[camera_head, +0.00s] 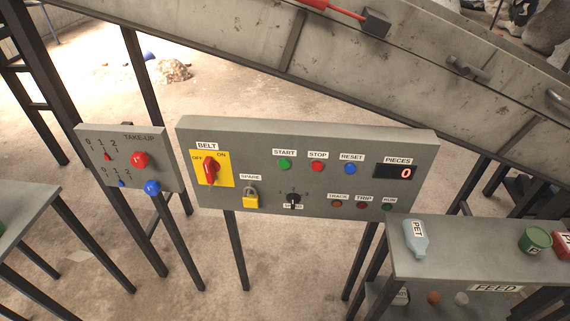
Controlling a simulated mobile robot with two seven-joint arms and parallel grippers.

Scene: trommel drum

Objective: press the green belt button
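The green button (285,164) sits under the START label on the grey BELT control panel (360,141). It is in the upper middle of the panel and nothing covers it. A red STOP button (317,167) and a blue RESET button (350,168) are to its right. To its left, a red rotary handle (210,170) stands roughly upright on a yellow OFF/ON plate; I cannot tell which setting it is on. The PIECES display (397,172) reads 0. The RUN lamp (388,206) looks dark green. Neither of my grippers shows in the head view.
A yellow padlock (251,199) hangs at SPARE, near a black selector knob (293,200). A TAKE-UP box (120,170) stands left. The FEED table (455,262) at lower right holds a PET bottle (415,239) and a green can (535,240). A sloping conveyor frame (340,62) runs behind.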

